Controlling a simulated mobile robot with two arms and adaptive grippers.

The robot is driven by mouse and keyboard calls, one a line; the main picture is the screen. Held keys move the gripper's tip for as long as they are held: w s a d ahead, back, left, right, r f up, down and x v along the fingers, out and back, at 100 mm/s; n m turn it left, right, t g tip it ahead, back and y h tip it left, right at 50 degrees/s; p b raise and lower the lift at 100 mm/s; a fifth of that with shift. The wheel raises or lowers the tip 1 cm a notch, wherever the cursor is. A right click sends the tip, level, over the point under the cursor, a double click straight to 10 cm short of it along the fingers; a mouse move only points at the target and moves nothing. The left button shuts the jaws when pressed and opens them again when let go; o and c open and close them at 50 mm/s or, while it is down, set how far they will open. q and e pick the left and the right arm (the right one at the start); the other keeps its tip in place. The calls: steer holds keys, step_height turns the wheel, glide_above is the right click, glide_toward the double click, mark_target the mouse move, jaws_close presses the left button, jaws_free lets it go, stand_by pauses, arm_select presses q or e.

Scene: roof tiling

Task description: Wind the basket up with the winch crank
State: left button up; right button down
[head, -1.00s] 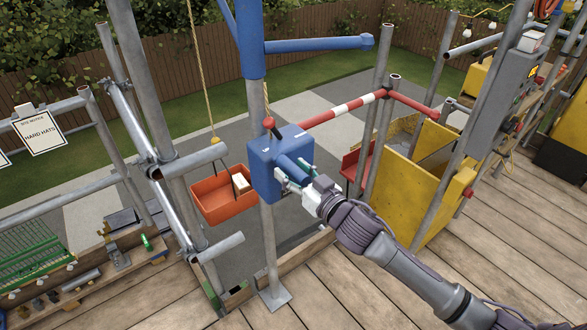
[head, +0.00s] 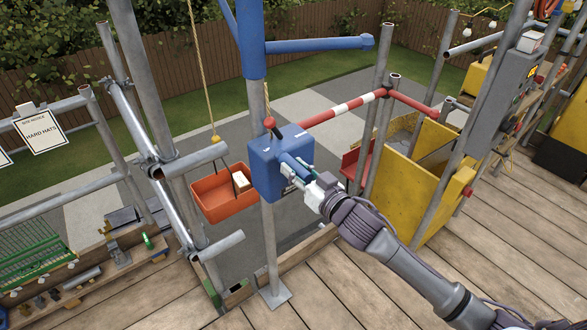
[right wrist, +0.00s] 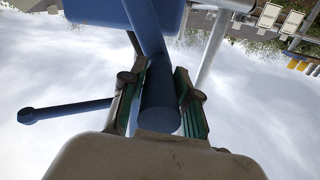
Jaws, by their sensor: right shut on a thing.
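The orange basket (head: 224,197) hangs from a yellow rope (head: 203,75) left of the winch post, with a small pale block (head: 240,182) in it. The blue winch box (head: 272,165) is fixed to a grey upright pole. Its blue crank (head: 297,170) is on the side towards me. My right gripper (head: 300,182) is shut on the crank handle. In the right wrist view the handle (right wrist: 160,105) lies between the two green-padded fingers. My left gripper is not in view.
A red-and-white barrier bar (head: 345,107) runs right from behind the winch. A yellow bin (head: 425,185) stands right of my arm. Scaffold tubes (head: 196,160) stand close to the basket's left. The plank deck (head: 330,290) is clear in front.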

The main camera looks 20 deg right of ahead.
steer(key=shift+w+d+r, duration=0.1)
steer(key=shift+d+r, duration=0.1)
steer(key=shift+r, duration=0.05)
steer(key=c, duration=1.1)
jaws_free()
steer(key=shift+o, duration=1.3)
steer(key=shift+d+f, duration=0.1)
steer(key=shift+s+d+f, duration=0.1)
steer(key=shift+s, duration=0.35)
steer(key=v, duration=1.1)
